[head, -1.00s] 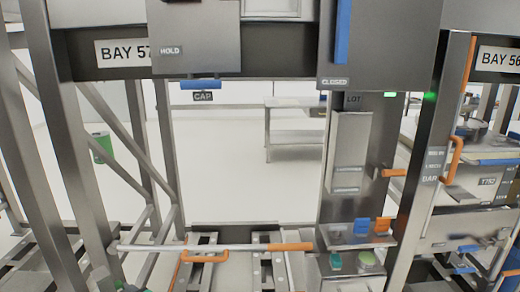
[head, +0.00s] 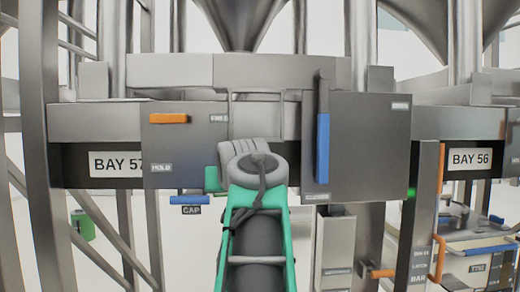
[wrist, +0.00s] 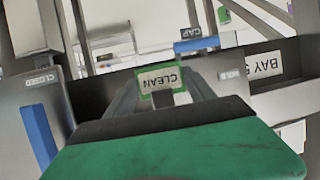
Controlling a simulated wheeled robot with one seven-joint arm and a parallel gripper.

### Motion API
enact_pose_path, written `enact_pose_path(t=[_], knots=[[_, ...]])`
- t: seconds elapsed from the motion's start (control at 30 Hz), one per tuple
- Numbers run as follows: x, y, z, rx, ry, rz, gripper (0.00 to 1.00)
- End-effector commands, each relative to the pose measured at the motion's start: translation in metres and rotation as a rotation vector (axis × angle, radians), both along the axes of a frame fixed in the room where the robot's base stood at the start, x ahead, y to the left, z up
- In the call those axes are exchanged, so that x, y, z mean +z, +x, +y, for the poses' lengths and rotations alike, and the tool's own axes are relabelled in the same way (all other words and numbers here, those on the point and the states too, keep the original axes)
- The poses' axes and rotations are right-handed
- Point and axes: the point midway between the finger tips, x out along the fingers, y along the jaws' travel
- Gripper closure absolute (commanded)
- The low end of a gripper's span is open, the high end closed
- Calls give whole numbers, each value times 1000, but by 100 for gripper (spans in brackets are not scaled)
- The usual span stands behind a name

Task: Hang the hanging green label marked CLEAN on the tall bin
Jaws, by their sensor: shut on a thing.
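The green-framed label marked CLEAN (wrist: 160,82) shows in the wrist view, upside down, between the grey fingers of my gripper (wrist: 160,97). The fingers are shut on it. In the head view my arm rises in the middle, in front of the bay frame, and hides my fingertips and most or all of the label. I cannot pick out the tall bin for certain in either view.
A grey panel with a blue handle (head: 323,148) stands right of my arm. A panel marked HOLD (head: 185,145) with an orange handle (head: 169,118) is left, above a blue CAP handle (head: 189,199). A green container (head: 82,225) stands far left. Steel hoppers (head: 240,20) hang above.

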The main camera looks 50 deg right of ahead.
Motion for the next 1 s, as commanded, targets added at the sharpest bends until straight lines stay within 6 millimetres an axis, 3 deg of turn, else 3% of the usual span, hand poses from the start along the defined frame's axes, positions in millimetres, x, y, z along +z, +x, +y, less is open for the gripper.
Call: enact_pose_path(t=[0.03, 0.1, 0.2, 0.3, 1.0], knots=[[27, -19, -14, -45, -4, -1, 69], [48, -41, -25, -90, -3, -2, 69], [66, -61, -34, -133, -2, 0, 69], [73, -69, -37, -150, -1, -1, 69], [74, -31, -79, -149, 1, -1, 69]])
